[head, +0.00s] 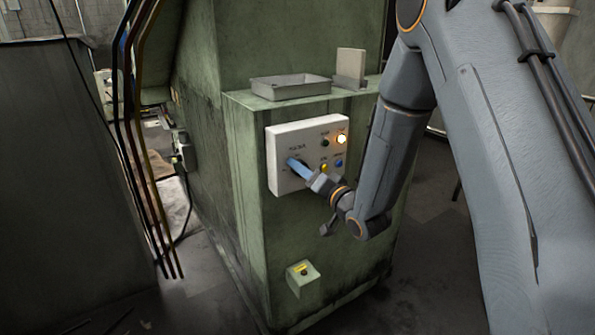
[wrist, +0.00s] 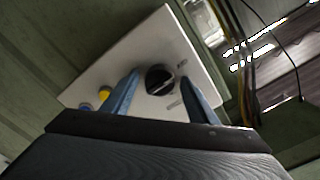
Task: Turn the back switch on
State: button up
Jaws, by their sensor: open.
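A white control panel (head: 283,135) is fixed to the face of a green machine cabinet. In the wrist view, a black rotary switch (wrist: 159,80) with a light line across it sits on the panel (wrist: 150,45). My gripper (head: 293,165) is at the left part of the panel in the head view, with its blue fingers pointing at it. In the wrist view the fingers are apart, one on each side of the switch; whether they touch it I cannot tell. In the head view the fingers hide the switch.
A lit lamp (head: 342,139), a yellow button (head: 324,165) and a blue button (head: 339,164) are right of my gripper on the panel. A metal tray (head: 290,87) lies on the cabinet top. A small box (head: 302,276) with a yellow mark is below. Pipes (head: 140,150) run at left.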

jog(key=n+b, duration=0.3)
jog(key=n, duration=0.5)
jog(key=shift+n, duration=0.4)
jog(key=c, duration=1.3)
jog(key=m+p, duration=0.2)
jog(key=m, duration=0.3)
jog(key=shift+c, duration=0.2)
jog(key=m+p, duration=0.2)
jog(key=m, duration=0.4)
jog(key=o, duration=1.3)
jog(key=shift+o, duration=0.2)
